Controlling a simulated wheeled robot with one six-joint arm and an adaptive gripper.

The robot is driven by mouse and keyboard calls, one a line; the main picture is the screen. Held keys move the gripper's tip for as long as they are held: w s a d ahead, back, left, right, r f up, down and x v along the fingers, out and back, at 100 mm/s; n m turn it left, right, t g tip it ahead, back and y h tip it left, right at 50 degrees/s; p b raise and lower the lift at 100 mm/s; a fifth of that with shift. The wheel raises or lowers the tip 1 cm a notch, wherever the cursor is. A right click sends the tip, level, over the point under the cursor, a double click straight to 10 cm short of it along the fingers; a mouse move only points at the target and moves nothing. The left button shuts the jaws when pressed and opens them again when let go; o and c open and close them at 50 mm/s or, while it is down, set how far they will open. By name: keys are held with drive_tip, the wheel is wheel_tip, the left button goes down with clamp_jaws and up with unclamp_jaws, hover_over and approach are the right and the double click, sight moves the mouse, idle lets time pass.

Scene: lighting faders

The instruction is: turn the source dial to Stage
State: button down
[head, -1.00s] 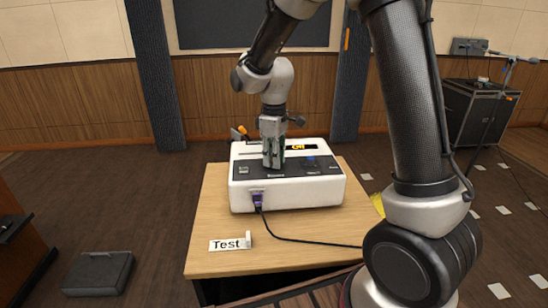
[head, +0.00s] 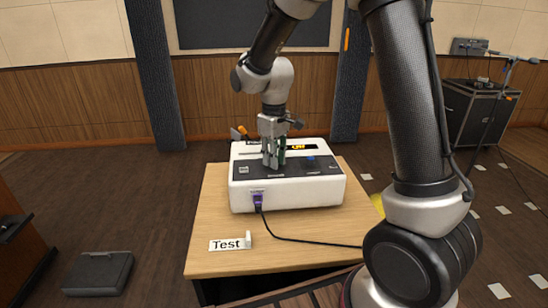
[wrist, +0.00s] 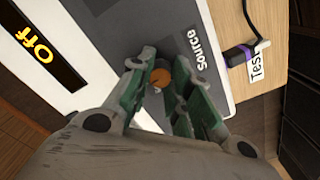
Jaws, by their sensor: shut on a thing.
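The white desk unit (head: 290,200) with a grey top panel (wrist: 120,20) sits on the wooden table. The source dial (wrist: 161,78) shows orange between the fingers in the wrist view, beside the printed word Source (wrist: 196,48). My gripper (head: 272,162) points down onto the panel; its green-padded fingers also show in the wrist view (wrist: 160,70), one on each side of the dial, shut on it. The fingers hide the dial in the head view. A black display (wrist: 38,45) reads Off in orange letters. I cannot tell the dial's pointer direction.
A Test card (head: 230,244) stands at the table's front left. A cable with a purple plug (head: 258,201) leaves the unit's front and crosses the wooden table (head: 310,258). A black case (head: 98,272) lies on the floor at left.

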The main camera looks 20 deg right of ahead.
sight(282, 172)
drive_tip(key=c, duration=1.3)
unclamp_jaws()
drive_tip(key=shift+r, duration=0.1)
wheel_tip(282, 172, up, 12)
drive_tip(key=shift+f, duration=0.1)
drive_tip(key=shift+s+d+r+m+t, duration=0.95)
drive_tip(key=shift+s+d, duration=1.5)
drive_tip(key=shift+s, duration=1.7)
drive_tip(key=shift+s+d+r+m+t, duration=0.45)
drive_tip(key=shift+s+d+m, duration=0.85)
drive_tip(key=shift+s+d, duration=2.05)
drive_tip(key=shift+s+d+r+m+t, duration=0.75)
drive_tip(key=shift+s+d+m, duration=0.65)
drive_tip(key=shift+s, duration=3.6)
